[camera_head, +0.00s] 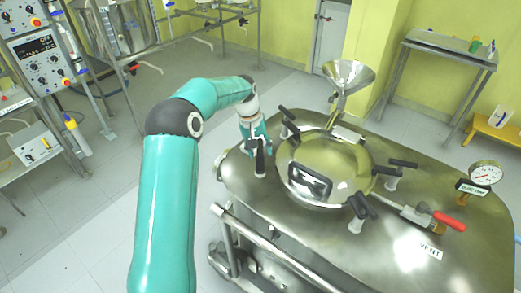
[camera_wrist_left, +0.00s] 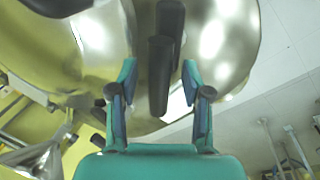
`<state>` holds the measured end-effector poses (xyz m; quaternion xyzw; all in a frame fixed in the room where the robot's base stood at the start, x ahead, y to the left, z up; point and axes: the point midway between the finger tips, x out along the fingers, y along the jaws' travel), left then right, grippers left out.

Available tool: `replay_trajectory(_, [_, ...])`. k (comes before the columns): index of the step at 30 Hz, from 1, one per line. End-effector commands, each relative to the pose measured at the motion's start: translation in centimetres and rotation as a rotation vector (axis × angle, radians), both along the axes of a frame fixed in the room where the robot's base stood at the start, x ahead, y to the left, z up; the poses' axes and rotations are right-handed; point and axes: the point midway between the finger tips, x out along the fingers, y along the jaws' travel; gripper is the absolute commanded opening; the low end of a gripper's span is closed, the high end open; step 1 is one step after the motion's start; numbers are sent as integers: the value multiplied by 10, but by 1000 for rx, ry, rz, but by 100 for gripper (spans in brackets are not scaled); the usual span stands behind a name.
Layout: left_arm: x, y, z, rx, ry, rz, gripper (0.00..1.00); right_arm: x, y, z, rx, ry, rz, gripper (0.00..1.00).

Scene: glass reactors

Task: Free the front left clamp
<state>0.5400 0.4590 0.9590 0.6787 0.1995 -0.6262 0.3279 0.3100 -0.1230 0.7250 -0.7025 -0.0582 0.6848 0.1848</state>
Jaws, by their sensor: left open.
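The front left clamp, with a black handle (camera_head: 260,158), stands at the left side of the round steel lid (camera_head: 318,160). My left gripper (camera_head: 257,137) is right at this clamp, coming from behind and to the left. In the left wrist view the gripper (camera_wrist_left: 158,97) has its two teal fingers spread. A black handle (camera_wrist_left: 159,78) lies between them, with visible gaps on both sides, so it is not gripped. The lower part of the clamp is partly hidden in the head view. My right gripper is not in view.
Other black-handled clamps sit around the lid, at the front (camera_head: 362,208) and right (camera_head: 391,172). A steel funnel (camera_head: 348,75) rises behind it. A red-handled valve (camera_head: 449,222) and pressure gauge (camera_head: 486,174) stand to the right. A rail (camera_head: 262,240) runs along the vessel's front.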

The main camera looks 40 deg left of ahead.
Motion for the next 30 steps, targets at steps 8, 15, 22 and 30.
replay_trajectory(8, [-4, 6, 41, 3, -6, 0, 49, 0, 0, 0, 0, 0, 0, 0])
replay_trajectory(15, [-10, 12, 87, 3, -6, 0, 49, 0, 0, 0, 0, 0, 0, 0])
replay_trajectory(22, [-14, 16, 111, 2, -5, 0, 49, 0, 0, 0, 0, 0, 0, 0])
replay_trajectory(30, [-15, 16, 115, 1, -2, -1, 49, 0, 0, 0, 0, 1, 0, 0])
